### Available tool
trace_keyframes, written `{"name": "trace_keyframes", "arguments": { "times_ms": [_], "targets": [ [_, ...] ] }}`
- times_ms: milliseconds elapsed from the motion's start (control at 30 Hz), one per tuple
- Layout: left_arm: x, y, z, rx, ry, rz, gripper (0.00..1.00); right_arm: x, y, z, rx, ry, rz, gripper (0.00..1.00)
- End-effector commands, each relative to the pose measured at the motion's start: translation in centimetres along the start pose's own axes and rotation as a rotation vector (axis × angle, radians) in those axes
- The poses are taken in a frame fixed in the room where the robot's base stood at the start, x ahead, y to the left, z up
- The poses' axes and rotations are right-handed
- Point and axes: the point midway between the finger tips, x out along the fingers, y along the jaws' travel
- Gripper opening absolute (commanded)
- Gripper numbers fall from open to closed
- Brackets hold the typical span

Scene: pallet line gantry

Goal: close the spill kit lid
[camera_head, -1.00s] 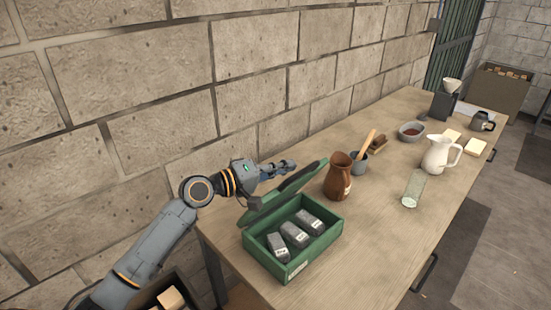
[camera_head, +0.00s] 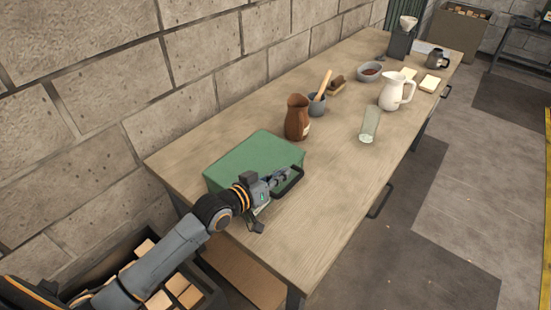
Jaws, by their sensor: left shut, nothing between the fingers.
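The spill kit is a green box on the wooden table, near its left end. Its green lid (camera_head: 254,160) lies flat over the box and hides what is inside. My left gripper (camera_head: 286,175) is shut and empty at the front right edge of the lid, close to a dark handle-like bar (camera_head: 289,183). I cannot tell whether the fingers touch the lid. My left arm covers much of the box's front. My right gripper is out of view.
Farther along the table (camera_head: 335,180) are a glass (camera_head: 369,125), a white pitcher (camera_head: 396,92), a grey cup (camera_head: 317,105) and a bowl (camera_head: 369,72). A crate of blocks (camera_head: 165,285) stands below the table's left end.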

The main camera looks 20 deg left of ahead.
Motion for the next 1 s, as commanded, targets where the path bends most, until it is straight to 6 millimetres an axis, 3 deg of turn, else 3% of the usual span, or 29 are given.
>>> {"name": "trace_keyframes", "arguments": {
  "times_ms": [100,333,1000],
  "targets": [
    [0.4,-0.2,1.8,0.063,-0.002,-0.017,0.00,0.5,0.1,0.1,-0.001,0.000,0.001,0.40],
    [0.8,-0.6,3.4,0.145,0.000,-0.037,0.00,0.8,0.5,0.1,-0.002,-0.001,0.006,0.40],
    [0.9,-0.7,4.1,0.170,-0.009,-0.045,0.00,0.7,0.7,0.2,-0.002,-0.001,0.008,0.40]
  ]
}}
